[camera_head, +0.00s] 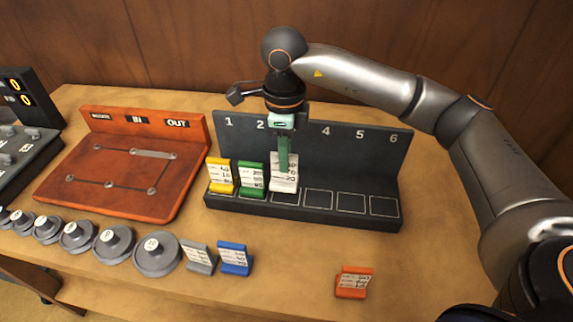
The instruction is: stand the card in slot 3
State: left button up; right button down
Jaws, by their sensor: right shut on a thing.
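My right gripper (283,165) points down in front of the dark slot rack (372,160). It is shut on a white card (284,184), which stands upright at the third place from the left, between the green card and the empty place under 4. The number 3 is hidden behind my gripper. The finger covers part of the card's face, and I cannot tell whether the card's foot rests on the slot floor. A yellow card (220,175) stands in slot 1 and a green card (252,179) in slot 2. Slots 4, 5 and 6 are empty. My left gripper is not in view.
A grey card (199,257), a blue card (235,258) and an orange card (354,281) stand on the wooden table (300,262) in front of the rack. Several round grey weights (157,254) line the front left. A red-brown board (125,175) stands left of the rack.

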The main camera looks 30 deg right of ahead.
jog(key=shift+w+d+f, duration=0.3)
jog(key=shift+w+f, duration=0.05)
jog(key=shift+f, duration=0.2)
jog(key=f, duration=0.1)
jog(key=f+p, duration=0.1)
jog(key=f, duration=0.1)
jog(key=shift+w+d+f, duration=0.1)
jog(key=shift+w+d, duration=0.05)
jog(key=shift+d, duration=0.05)
jog(key=shift+f, duration=0.2)
jog(key=shift+f, duration=0.25)
jog(key=c, duration=0.9)
grip_release()
jog(key=shift+r, duration=0.1)
jog(key=shift+r, duration=0.15)
notch_tip(320, 180, up, 12)
jog(key=shift+r+b, duration=0.1)
jog(key=shift+b, duration=0.55)
